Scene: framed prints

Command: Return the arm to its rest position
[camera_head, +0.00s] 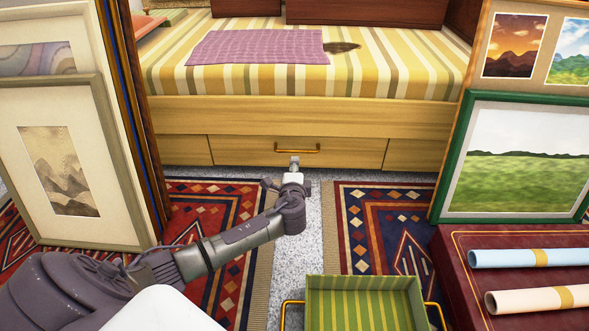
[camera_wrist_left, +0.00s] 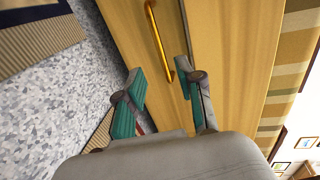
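My left arm (camera_head: 235,245) reaches forward from the lower left in the head view. Its gripper (camera_head: 288,172) is in front of the wooden drawer (camera_head: 240,151) under the striped bench. In the left wrist view the two fingers of the gripper (camera_wrist_left: 158,77) stand apart with nothing between them. The drawer's gold handle (camera_head: 297,150) is just beyond the fingers in the head view, and it also shows in the left wrist view (camera_wrist_left: 158,38). I see no contact between fingers and handle. The drawer front looks flush with the bench. My right gripper is out of view.
Framed prints (camera_head: 88,215) lean at the left and a green-framed landscape (camera_head: 520,160) stands at the right. A green striped tray (camera_head: 412,300) with gold handles is low in front. Rolled prints (camera_head: 530,257) lie on a dark red case (camera_head: 452,262). Patterned rugs (camera_head: 375,215) flank grey carpet.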

